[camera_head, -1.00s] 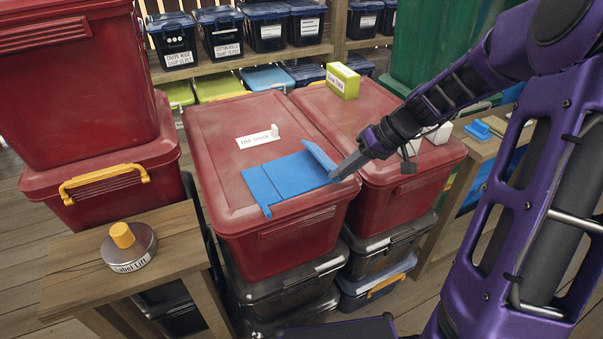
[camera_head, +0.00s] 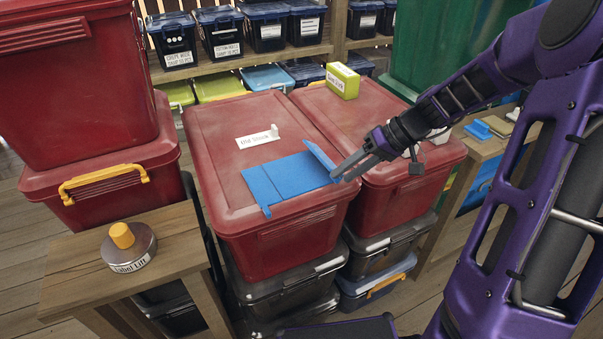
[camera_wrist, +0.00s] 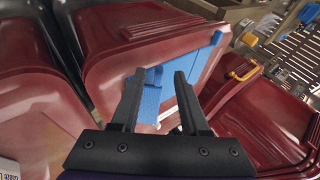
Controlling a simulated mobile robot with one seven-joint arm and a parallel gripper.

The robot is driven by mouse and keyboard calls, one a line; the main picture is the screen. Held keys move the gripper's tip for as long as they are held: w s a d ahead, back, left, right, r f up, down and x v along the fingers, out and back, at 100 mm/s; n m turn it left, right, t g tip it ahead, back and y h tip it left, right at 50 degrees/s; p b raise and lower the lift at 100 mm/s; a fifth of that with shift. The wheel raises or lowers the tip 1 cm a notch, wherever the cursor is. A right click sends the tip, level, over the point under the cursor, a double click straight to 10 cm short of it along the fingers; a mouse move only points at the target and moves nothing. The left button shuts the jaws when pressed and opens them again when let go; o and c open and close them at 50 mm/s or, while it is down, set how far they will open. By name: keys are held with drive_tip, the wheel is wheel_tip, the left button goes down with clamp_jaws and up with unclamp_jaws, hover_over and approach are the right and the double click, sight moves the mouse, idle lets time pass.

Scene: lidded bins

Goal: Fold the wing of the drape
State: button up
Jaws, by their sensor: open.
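The blue drape (camera_head: 285,179) lies flat on the lid of the front red bin (camera_head: 215,135). Its wing (camera_head: 320,156) is a narrow panel at the right end, tilted up from the lid. A small blue tab hangs at the drape's front left. My gripper (camera_head: 341,176) is open at the right of the wing, its fingertips close to the wing's lower end. In the wrist view, the drape (camera_wrist: 198,61) shows beyond and between the open fingers (camera_wrist: 158,74). I cannot tell whether a finger touches the wing.
A white hook and a label stand behind the drape on the lid. A second red bin (camera_head: 370,125) adjoins on the right, with a green-yellow box (camera_head: 343,81) on it. Stacked red bins (camera_head: 75,80) rise at left. A wooden stand (camera_head: 180,235) holds a round yellow-knobbed object (camera_head: 129,246).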

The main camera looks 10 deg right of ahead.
drive_tip(key=s+d+r, duration=0.2)
drive_tip(key=s+r, duration=0.1)
drive_tip(key=r, duration=0.2)
drive_tip(key=shift+s+r, duration=0.15)
idle(0.6)
drive_tip(key=shift+c, duration=0.2)
